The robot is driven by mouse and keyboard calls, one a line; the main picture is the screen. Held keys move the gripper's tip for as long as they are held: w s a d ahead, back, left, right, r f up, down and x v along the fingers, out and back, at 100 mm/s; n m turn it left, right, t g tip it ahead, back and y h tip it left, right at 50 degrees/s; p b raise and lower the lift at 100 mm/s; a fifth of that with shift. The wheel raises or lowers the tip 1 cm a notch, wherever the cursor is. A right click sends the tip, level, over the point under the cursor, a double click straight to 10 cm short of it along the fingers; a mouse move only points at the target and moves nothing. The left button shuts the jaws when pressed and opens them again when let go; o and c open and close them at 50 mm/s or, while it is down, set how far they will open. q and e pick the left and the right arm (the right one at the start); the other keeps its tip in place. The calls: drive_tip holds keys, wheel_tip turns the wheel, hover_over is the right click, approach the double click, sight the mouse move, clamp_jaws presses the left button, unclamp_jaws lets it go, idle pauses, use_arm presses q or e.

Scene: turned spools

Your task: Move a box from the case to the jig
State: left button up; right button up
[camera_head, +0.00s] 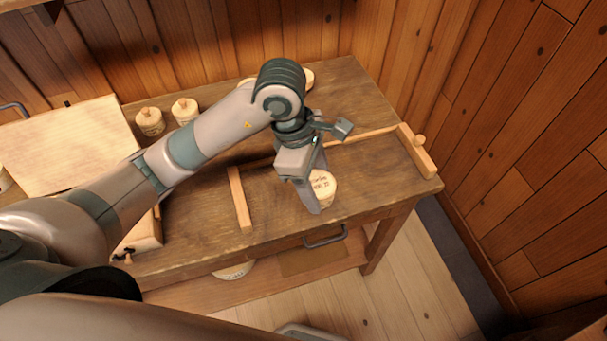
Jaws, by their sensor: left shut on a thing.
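A finger and the gripper body hide part of the box. The box is between the two wooden end bars of what looks like the jig (240,200), nearer its left bar; I cannot tell whether it touches the bench top. The jig's right bar (417,152) has a knob, and a thin rail runs at the back. The wooden case (70,145), at the left with a pale lid, is partly hidden by my arm. My right gripper is not in view.
Another pale thing (307,77) is partly behind my arm. A round pale thing (232,271) is on the lower shelf. Plank walls close off the back and right.

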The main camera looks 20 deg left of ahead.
use_arm(q)
drive_tip(key=w+a+f+p, duration=0.1)
drive_tip(key=w+a+f, duration=0.1)
drive_tip(key=w+a, duration=0.1)
drive_tip(key=w+a+f+p, duration=0.2)
drive_tip(key=w+a+f, duration=0.1)
drive_tip(key=shift+w+a+f, duration=0.15)
drive_tip(key=shift+w+f, duration=0.05)
drive_tip(key=shift+w, duration=0.05)
drive_tip(key=shift+f, duration=0.15)
wheel_tip(320, 180, down, 3)
drive_tip(key=shift+f+p, duration=0.15)
drive_tip(key=shift+p, duration=0.85)
drive_tip(key=shift+f, duration=0.15)
drive_tip(key=shift+f, duration=0.1)
